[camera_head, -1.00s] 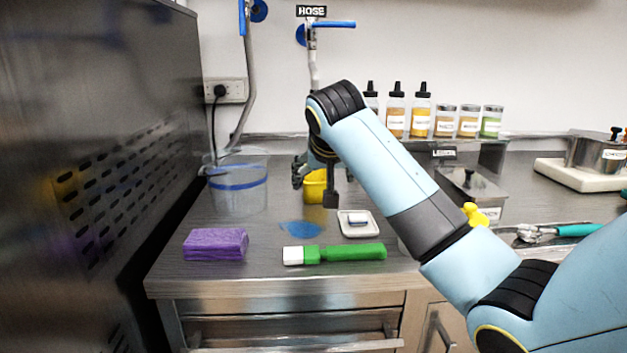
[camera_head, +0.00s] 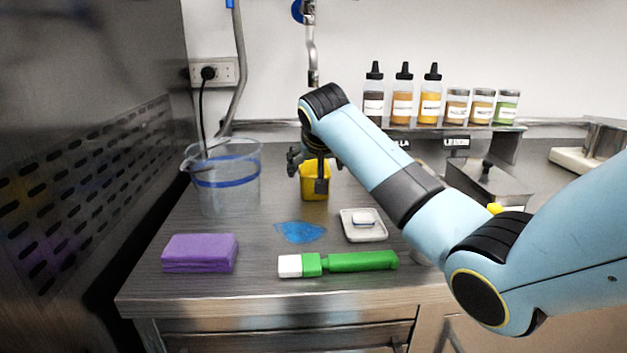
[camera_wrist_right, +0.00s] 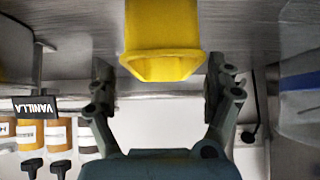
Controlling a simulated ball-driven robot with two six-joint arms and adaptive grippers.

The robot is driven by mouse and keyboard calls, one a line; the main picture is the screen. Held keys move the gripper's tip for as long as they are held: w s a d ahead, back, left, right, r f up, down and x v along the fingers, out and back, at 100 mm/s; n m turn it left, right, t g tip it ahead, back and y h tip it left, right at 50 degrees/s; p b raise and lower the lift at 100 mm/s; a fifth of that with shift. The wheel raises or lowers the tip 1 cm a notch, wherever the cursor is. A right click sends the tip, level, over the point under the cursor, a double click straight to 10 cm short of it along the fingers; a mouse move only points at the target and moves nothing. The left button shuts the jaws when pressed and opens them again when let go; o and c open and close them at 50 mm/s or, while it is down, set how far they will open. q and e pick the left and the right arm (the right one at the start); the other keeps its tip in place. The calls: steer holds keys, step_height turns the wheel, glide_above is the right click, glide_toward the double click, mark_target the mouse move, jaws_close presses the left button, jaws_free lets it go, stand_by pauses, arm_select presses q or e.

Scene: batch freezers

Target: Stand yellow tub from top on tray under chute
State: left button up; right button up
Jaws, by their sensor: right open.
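The yellow tub (camera_head: 313,192) stands on the steel counter, right of the clear jug. My right gripper (camera_head: 308,172) is at the tub, its fingers open and one finger in front of part of it. In the right wrist view, the tub (camera_wrist_right: 163,38) shows upside down between the two spread fingers of the gripper (camera_wrist_right: 160,82), with a gap on each side. The tub's far parts are hidden. I see no tray under a chute here, and my left gripper is out of view.
A clear jug (camera_head: 228,185) stands close on the left. A blue spill (camera_head: 300,232), a white dish (camera_head: 350,233), a green-handled scraper (camera_head: 350,261) and a purple sponge (camera_head: 200,253) lie nearer the front. Bottles (camera_head: 402,100) stand behind. A dark machine (camera_head: 90,150) walls the left.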

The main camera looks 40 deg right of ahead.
mark_target(314, 168)
steer(key=x, duration=0.4)
steer(key=shift+w+r, duration=0.1)
steer(key=shift+w, duration=0.1)
steer(key=shift+a, duration=0.1)
steer(key=c, duration=1.2)
steer(key=shift+r, duration=0.15)
